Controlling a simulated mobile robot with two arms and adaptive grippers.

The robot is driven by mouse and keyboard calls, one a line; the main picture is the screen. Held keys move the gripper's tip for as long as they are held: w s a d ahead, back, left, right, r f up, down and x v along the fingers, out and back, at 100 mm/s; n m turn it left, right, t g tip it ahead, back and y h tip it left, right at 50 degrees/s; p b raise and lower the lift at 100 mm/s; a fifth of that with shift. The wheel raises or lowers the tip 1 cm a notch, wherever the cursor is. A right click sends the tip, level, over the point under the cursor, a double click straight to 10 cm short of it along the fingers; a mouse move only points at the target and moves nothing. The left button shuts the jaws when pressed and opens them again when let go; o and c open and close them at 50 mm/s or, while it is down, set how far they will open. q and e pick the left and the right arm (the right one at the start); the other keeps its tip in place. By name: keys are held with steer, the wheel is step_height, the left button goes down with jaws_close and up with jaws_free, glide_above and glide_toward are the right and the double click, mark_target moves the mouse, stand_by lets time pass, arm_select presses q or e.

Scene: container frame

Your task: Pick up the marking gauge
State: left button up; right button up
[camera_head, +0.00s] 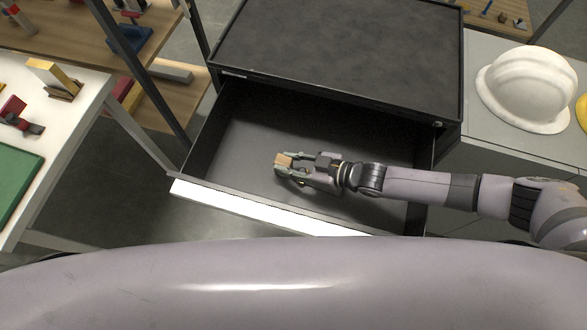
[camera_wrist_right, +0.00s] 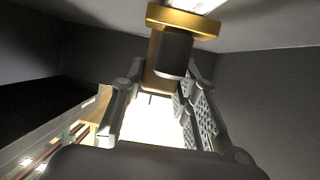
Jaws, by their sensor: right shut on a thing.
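The marking gauge (camera_head: 284,160) shows in the head view as a small tan wooden piece between the fingertips of my right gripper (camera_head: 290,169). The right gripper is shut on it, inside or just above the open drawer (camera_head: 235,138); its exact height I cannot tell. In the right wrist view, the gauge (camera_wrist_right: 183,20) has a wooden bar with a brass-coloured edge and a dark block below it. The fingers of my right gripper (camera_wrist_right: 158,95) stand on either side of it. Part of the gauge is hidden by the fingers. My left gripper is not in view.
The drawer belongs to a black cabinet (camera_head: 340,45) and looks otherwise empty. Its white front edge (camera_head: 260,208) faces me. A white hard hat (camera_head: 530,85) sits on a grey surface at right. A white table (camera_head: 75,110) with tools and wooden shelves stand at left.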

jaws_close()
steer(key=shift+r, duration=0.15)
